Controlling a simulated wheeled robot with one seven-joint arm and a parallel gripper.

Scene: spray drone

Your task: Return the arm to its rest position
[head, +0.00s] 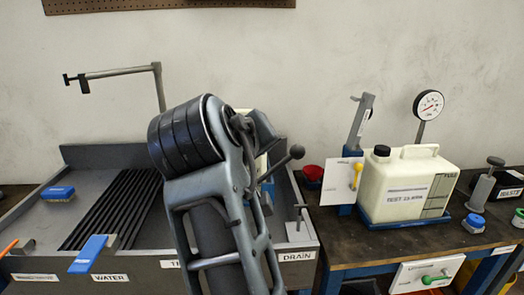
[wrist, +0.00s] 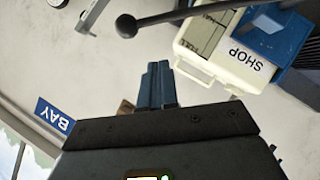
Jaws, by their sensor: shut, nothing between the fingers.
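My arm (head: 215,185) rises in the middle of the head view, folded upward in front of the grey sink tray. My gripper's fingers (wrist: 158,86) show in the wrist view as two blue-grey fingers close together, with nothing between them. They point toward the plain wall, apart from anything. In the head view my arm's links hide the gripper.
A dark ball-ended lever (head: 296,152) stands beside my arm; a similar one (wrist: 126,26) shows near a white "SHOP" container (wrist: 215,50). The grey tray (head: 85,157) lies behind. The white test jug (head: 408,185) stands on the right bench. Open wall space lies above.

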